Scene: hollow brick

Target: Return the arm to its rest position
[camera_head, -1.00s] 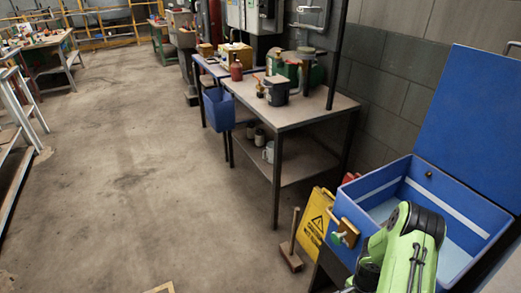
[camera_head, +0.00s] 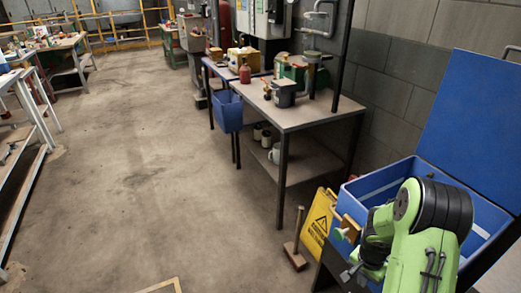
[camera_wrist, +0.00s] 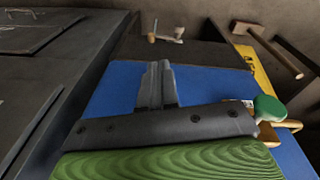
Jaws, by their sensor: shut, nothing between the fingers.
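My green arm (camera_head: 425,235) is bent in front of the open blue box at the right of the head view. My gripper (camera_head: 347,275) hangs low at its left, by the box's front side. In the wrist view my gripper (camera_wrist: 157,68) has its two grey fingers together, with nothing between them. Behind them is a blue surface (camera_wrist: 215,85). A green knob on a wooden piece (camera_wrist: 268,107) is to their right.
The blue box (camera_head: 375,184) stands with its lid (camera_head: 478,120) raised. A yellow warning sign (camera_head: 318,222) and a wooden mallet (camera_head: 296,245) are left of it. A workbench (camera_head: 305,115) stands behind. The floor (camera_head: 130,200) at left is mostly clear.

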